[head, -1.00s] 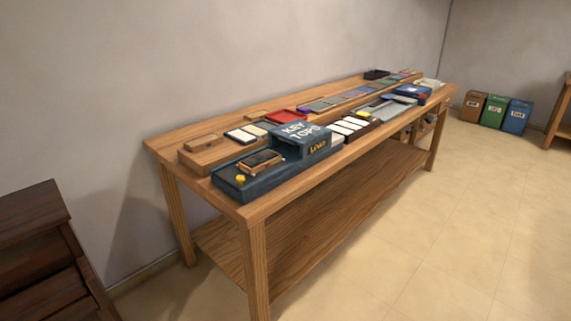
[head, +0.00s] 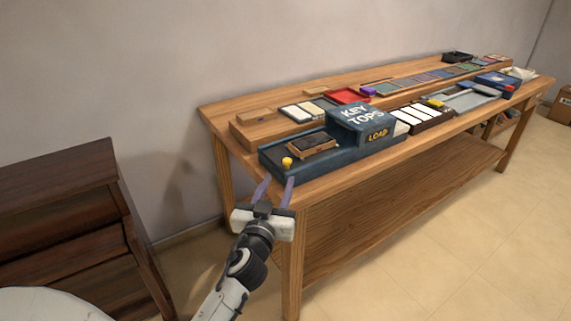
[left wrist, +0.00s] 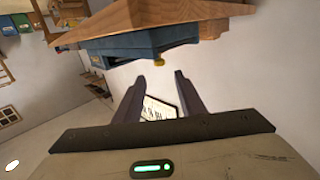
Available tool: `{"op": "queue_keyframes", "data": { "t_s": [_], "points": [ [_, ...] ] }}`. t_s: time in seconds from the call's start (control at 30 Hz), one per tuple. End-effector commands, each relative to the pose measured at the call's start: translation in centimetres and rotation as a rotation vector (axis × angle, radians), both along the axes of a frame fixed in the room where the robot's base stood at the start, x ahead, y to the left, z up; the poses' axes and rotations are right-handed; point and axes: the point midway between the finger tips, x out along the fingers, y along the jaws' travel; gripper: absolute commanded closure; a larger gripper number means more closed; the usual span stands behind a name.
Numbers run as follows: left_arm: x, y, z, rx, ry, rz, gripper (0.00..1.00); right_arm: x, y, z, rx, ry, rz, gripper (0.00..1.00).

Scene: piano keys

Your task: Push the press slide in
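The blue press (head: 385,138), marked KEY TOPS and LOAD, stands at the near left end of the wooden bench. Its slide (head: 313,144), a brass-edged dark plate, sits on the low bed left of the raised housing. A yellow knob (head: 287,162) stands at the bed's left end. My left gripper (head: 277,182) is open and empty, just off the bench's left end, in front of the knob and apart from it. In the left wrist view the knob (left wrist: 159,62) shows beyond and between the open fingers (left wrist: 157,86). My right gripper is out of view.
White key tops (head: 418,117) in a tray lie right of the press. A red tray (head: 347,96) and a wooden block (head: 262,126) sit behind it. A dark wooden cabinet (head: 60,185) stands at left. Floor in front of the bench is clear.

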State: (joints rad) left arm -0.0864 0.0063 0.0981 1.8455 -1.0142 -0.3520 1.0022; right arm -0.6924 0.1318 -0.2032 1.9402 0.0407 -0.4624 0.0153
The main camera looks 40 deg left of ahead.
Motion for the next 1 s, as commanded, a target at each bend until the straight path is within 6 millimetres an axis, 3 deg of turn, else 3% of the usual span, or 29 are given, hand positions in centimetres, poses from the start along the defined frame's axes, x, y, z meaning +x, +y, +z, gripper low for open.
{"op": "queue_keyframes", "data": {
  "t_s": [0.3,0.5,0.87,1.0],
  "points": [
    [5.5,2.3,0.2,0.004,0.001,-0.001,0.64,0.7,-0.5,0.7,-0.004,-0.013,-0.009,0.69],
    [7.7,3.1,0.0,0.002,0.002,-0.002,0.64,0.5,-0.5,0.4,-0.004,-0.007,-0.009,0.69],
    [8.4,3.4,0.0,0.001,0.003,-0.002,0.64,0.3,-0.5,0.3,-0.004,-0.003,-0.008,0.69],
    [8.3,3.4,0.0,0.001,0.003,-0.002,0.82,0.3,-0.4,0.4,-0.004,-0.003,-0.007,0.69]
  ]
}}
